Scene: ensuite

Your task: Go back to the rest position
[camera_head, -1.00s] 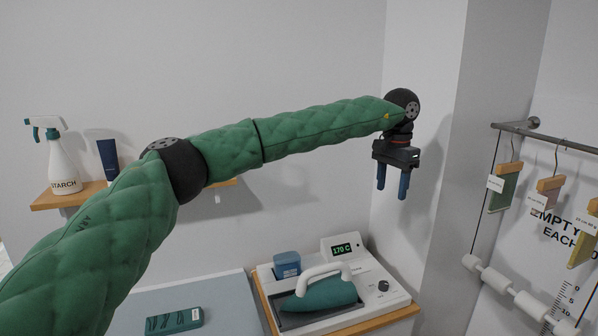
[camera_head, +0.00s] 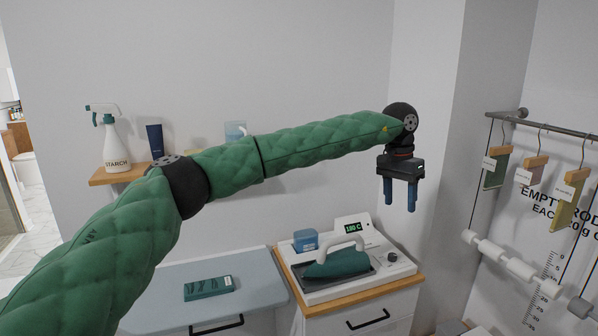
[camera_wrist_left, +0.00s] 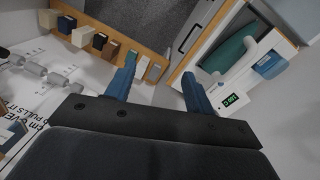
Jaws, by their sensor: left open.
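My left arm, in a green quilted sleeve, reaches across the head view from the lower left to the right. My left gripper (camera_head: 400,195) hangs at its end with its two blue fingers pointing down. The fingers are apart with nothing between them. The gripper is in the air above and right of the iron station. In the left wrist view the gripper (camera_wrist_left: 155,85) also shows open and empty. My right gripper is not in view.
A green iron (camera_head: 337,262) sits on its station (camera_head: 388,268) on a wooden-topped cabinet. A dark green box (camera_head: 208,287) lies on the blue-grey board (camera_head: 160,303). A spray bottle (camera_head: 115,148) stands on a wall shelf (camera_head: 103,178). A rail (camera_head: 545,125) with hanging swatches is at right.

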